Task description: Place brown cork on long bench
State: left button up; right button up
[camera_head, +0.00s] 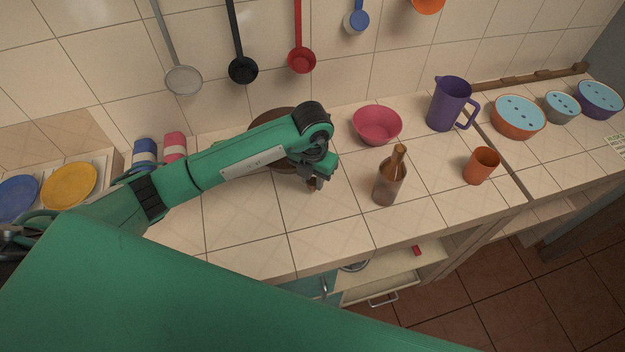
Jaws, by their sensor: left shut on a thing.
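My left arm reaches in from the left over the long bench (240,228), a tiled counter. My left gripper (317,183) points down just above or at its surface and is shut on a small brown thing, which looks like the brown cork (312,187). Most of the cork is hidden by the fingers, and I cannot tell whether it touches the tiles. A brown glass bottle (386,187) stands upright to the right of the gripper. My right gripper is not in view.
A pink bowl (377,125), purple jug (447,104) and orange cup (481,166) stand right of the gripper. A brown round thing (262,118) is partly hidden behind my arm. Ladles hang above. Bare tiles lie in front of the gripper, up to the counter's front edge.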

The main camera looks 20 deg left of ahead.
pick_arm(q)
notch_tip(320, 180, down, 2)
jog(key=shift+f, duration=0.1)
jog(key=shift+f, duration=0.2)
jog(key=o, duration=0.9)
jog(key=shift+o, duration=0.2)
jog(key=shift+r, duration=0.1)
